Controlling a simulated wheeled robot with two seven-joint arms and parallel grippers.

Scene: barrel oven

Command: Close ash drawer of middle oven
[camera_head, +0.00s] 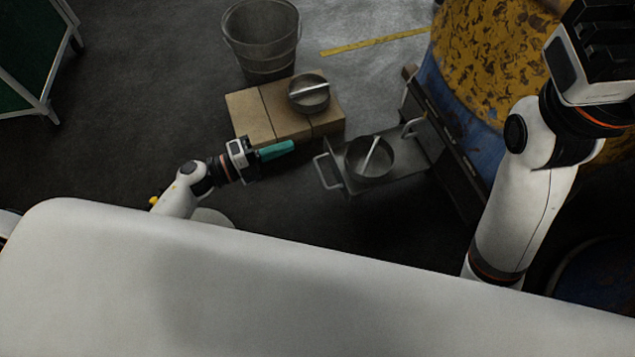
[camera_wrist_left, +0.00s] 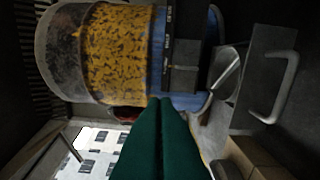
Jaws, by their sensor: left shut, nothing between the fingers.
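The oven is a barrel with a patchy yellow body (camera_head: 480,60) and blue lower part at the upper right; it also shows in the left wrist view (camera_wrist_left: 115,50). A grey metal drawer (camera_head: 342,186) sticks out from its front, with a handle at its outer end. The drawer's front and handle (camera_wrist_left: 275,85) show at the right of the left wrist view. A round pan (camera_head: 370,158) appears over the drawer. My left gripper (camera_head: 291,147) has green fingers, shut and empty, left of the drawer and apart from it. My right gripper's body (camera_head: 595,55) shows at top right; its fingertips are cut off.
A cardboard box (camera_head: 265,112) with a second pan (camera_head: 309,94) on it stands behind the left gripper. A metal bucket (camera_head: 262,40) stands behind that. A yellow strip (camera_head: 375,42) lies on the floor. The floor at the left is mostly clear.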

